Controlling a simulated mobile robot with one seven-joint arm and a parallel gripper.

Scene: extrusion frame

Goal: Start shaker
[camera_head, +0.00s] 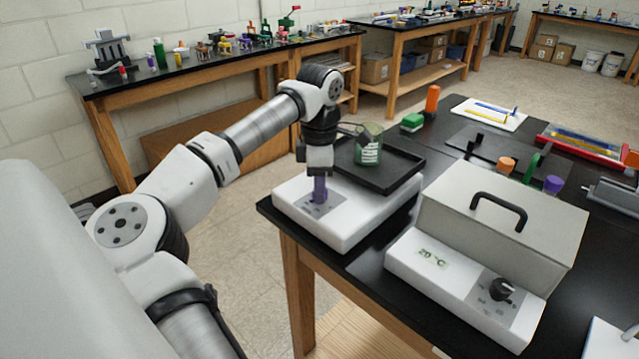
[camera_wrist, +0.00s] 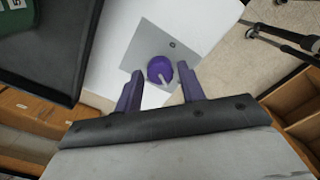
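The shaker (camera_head: 345,225) is a white box at the table's near left corner, with a black tray (camera_head: 400,165) on top. A glass beaker (camera_head: 368,150) with green contents stands on the tray. In the wrist view, a purple knob (camera_wrist: 160,69) with a pale pointer mark sits on the shaker's grey panel (camera_wrist: 143,48). My gripper (camera_head: 319,195) points down over this panel. In the wrist view my gripper (camera_wrist: 159,72) is open, its purple fingers on either side of the knob with gaps showing. The fingers hide the knob in the head view.
A white and grey lidded device (camera_head: 500,225) with a black handle and a dark dial (camera_head: 502,290) stands right of the shaker. Orange, green and purple items (camera_head: 553,184) lie farther back on the black table. Open floor lies to the shaker's left.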

